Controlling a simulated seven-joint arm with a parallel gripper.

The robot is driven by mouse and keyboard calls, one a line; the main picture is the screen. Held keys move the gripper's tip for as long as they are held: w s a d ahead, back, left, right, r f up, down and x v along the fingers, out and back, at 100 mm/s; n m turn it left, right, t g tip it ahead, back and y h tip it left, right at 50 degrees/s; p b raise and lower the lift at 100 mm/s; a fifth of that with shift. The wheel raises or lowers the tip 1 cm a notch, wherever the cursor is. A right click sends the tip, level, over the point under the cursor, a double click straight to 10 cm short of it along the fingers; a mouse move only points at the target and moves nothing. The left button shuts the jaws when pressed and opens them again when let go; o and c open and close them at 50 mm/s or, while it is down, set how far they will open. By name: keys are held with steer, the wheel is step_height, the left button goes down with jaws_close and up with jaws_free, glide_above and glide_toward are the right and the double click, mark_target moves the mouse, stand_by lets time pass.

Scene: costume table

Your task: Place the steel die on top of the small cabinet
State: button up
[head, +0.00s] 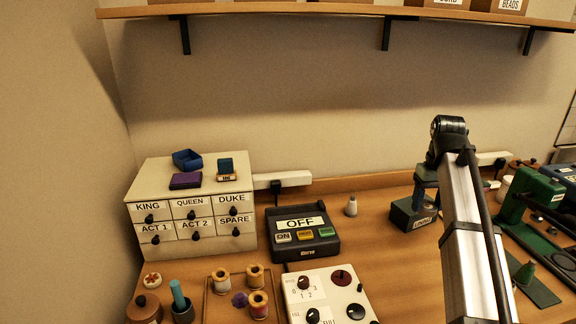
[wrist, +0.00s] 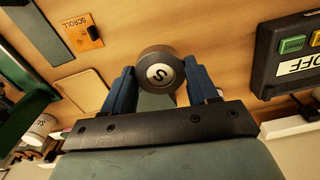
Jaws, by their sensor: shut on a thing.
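The steel die (wrist: 159,73) is a round grey piece with an S on its pale face. My gripper (wrist: 161,82) is shut on it, with a blue finger on each side, in the wrist view. In the head view my gripper (head: 420,200) is at the right, partly behind my arm, and the die is hard to make out there. The small cabinet (head: 150,178) stands at the left against the wall, with labelled drawers. My gripper is well to the right of it.
The OFF box (head: 302,247) and a small white spool (head: 351,206) stand between cabinet and gripper. A shelf (head: 290,9) overhangs the back.

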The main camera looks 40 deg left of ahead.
steer(key=s+a+r+n, duration=0.2)
steer(key=a, duration=0.9)
steer(key=s+a+r+n, duration=0.1)
steer(key=a+r, duration=0.1)
steer(key=a, duration=1)
steer(key=s+a+r+n, duration=0.1)
steer(key=s+a, duration=0.6)
steer(key=a, duration=0.4)
steer(key=s+a+r+n, duration=0.2)
steer(key=s+a, duration=0.6)
steer(key=a, duration=0.3)
steer(key=s+a+r+n, duration=0.2)
steer(key=s+a, duration=0.5)
steer(key=a, duration=0.4)
steer(key=shift+s+a+r, duration=0.15)
steer(key=shift+s+r, duration=0.1)
steer(key=shift+n, duration=0.6)
steer(key=s+a, duration=0.2)
steer(key=s, duration=0.1)
steer(key=s+a, duration=0.2)
steer(key=shift+s+r, duration=0.1)
steer(key=shift+r, duration=0.15)
steer(key=n, duration=0.1)
glide_above(155, 185)
steer(key=shift+d+f, duration=0.15)
steer(key=shift+f, duration=0.5)
steer(key=shift+s+f, duration=0.1)
steer(key=shift+f, duration=1.25)
